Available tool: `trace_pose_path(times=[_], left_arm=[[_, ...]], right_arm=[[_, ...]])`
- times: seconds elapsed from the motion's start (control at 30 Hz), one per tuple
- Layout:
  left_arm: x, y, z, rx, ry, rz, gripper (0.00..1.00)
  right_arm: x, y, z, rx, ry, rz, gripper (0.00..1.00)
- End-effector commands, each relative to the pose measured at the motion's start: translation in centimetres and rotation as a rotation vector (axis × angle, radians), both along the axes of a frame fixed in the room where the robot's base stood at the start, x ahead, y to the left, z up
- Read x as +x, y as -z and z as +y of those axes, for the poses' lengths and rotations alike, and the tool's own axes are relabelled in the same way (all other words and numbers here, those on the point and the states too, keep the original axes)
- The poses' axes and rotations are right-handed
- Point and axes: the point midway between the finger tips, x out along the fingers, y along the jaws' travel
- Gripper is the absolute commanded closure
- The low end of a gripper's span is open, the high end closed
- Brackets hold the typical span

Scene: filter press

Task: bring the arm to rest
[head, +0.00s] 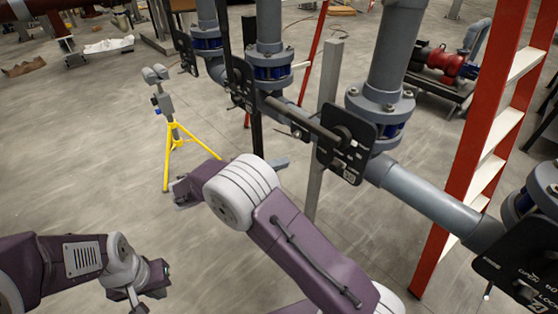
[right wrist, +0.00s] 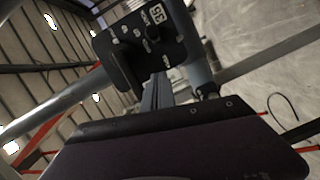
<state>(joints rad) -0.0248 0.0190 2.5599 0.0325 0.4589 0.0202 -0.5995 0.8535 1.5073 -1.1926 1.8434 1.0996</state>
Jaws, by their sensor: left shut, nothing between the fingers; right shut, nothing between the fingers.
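My left arm comes in low from the left in the head view. Its gripper (head: 135,297) is shut and empty, low over the floor at the bottom edge. My right arm reaches up and left from the bottom, in front of the piping. Its gripper (head: 180,196) is shut and empty, pointing left beyond the white wrist joint, near the foot of a yellow tripod (head: 176,140). It looks apart from the pipes, though the depth is hard to judge. In the right wrist view its fingers do not show; my own dark purple casing fills the bottom.
Grey vertical pipes with a black valve plate (head: 346,140) join a horizontal pipe (head: 428,197). A black plate marked 35 (right wrist: 140,42) is close in the right wrist view. A red ladder (head: 478,140) stands at right. Open concrete floor (head: 90,180) lies at left.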

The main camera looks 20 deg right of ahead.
Motion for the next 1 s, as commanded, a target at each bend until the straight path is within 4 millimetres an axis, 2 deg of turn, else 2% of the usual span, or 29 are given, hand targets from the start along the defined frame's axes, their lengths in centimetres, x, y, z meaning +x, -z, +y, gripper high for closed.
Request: trace_pose_path(times=[0.17, 0.27, 0.37, 0.4, 0.47, 0.5, 0.6, 0.7, 0.8, 1.0], left_arm=[[0.0, 0.0, 0.0, 0.0, 0.0, 0.0, 1.0], [0.0, -0.3, 0.0, 0.0, 0.0, 0.0, 1.0], [0.0, -1.0, 0.0, 0.0, 0.0, 0.0, 1.0], [0.0, -1.3, 0.0, 0.0, 0.0, 0.0, 1.0], [0.0, -1.8, 0.0, 0.0, 0.0, 0.0, 1.0], [0.0, -2.0, 0.0, 0.0, 0.0, 0.0, 1.0], [0.0, -2.5, 0.0, 0.0, 0.0, 0.0, 1.0], [0.0, -2.7, 0.0, 0.0, 0.0, 0.0, 1.0], [0.0, -2.7, 0.0, 0.0, 0.0, 0.0, 1.0], [0.0, -2.7, 0.0, 0.0, 0.0, 0.0, 1.0]], right_arm=[[0.0, 0.0, -0.1, 0.003, 0.001, 0.003, 1.0], [-1.0, 1.1, -1.9, 0.093, 0.031, 0.102, 1.0], [-5.4, 4.9, -5.3, 0.391, 0.089, 0.345, 1.0], [-8.1, 6.8, -5.9, 0.569, 0.103, 0.438, 1.0], [-12.1, 9.4, -5.3, 0.842, 0.091, 0.515, 1.0], [-14.1, 10.5, -4.2, 1.007, 0.065, 0.52, 1.0], [-16.7, 11.8, -1.4, 1.312, -0.022, 0.421, 1.0], [-17.1, 11.9, -0.1, 1.449, -0.1, 0.28, 1.0], [-17.0, 11.8, 0.1, 1.491, -0.136, 0.198, 1.0], [-16.9, 11.8, 0.2, 1.497, -0.147, 0.184, 1.0]])
